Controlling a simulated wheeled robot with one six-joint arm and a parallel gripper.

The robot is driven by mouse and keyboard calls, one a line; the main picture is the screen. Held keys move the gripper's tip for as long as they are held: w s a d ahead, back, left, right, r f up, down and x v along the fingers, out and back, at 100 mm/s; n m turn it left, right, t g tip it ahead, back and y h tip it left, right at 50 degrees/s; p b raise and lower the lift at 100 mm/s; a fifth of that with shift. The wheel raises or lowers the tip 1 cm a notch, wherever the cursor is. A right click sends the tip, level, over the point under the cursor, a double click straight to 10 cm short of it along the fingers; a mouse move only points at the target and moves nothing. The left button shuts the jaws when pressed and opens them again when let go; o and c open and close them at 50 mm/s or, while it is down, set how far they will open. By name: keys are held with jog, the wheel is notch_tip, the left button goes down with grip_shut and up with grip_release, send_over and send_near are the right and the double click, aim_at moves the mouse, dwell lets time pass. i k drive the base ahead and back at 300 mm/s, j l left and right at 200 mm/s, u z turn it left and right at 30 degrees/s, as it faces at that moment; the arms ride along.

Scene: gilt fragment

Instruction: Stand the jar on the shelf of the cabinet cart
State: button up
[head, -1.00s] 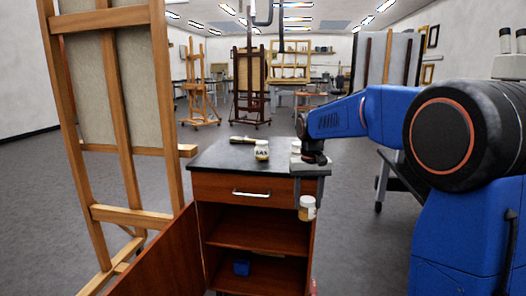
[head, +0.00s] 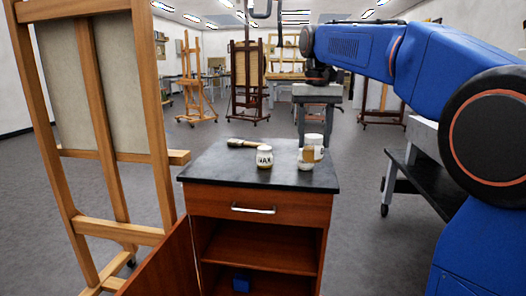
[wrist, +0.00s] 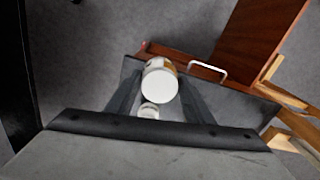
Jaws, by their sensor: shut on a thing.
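The jar (head: 313,141), white-lidded with an amber band, is held by my gripper (head: 314,135), which is shut on it above the right part of the cabinet cart's (head: 262,199) dark top. In the wrist view the jar (wrist: 160,86) sits between the two fingers, its white lid towards the camera. The cart's door (head: 160,262) stands open at the left. Inside the open compartment, below the drawer, is a wooden shelf (head: 260,249). Whether the jar touches the cart top cannot be told.
On the cart top stand a labelled jar (head: 265,158) and another jar (head: 304,163), partly hidden by the held one; a brush-like tool (head: 243,143) lies behind. A blue box (head: 241,282) is below the shelf. An easel (head: 90,130) stands close left.

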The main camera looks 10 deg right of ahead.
aim_at(287, 156)
jog(key=i, duration=1)
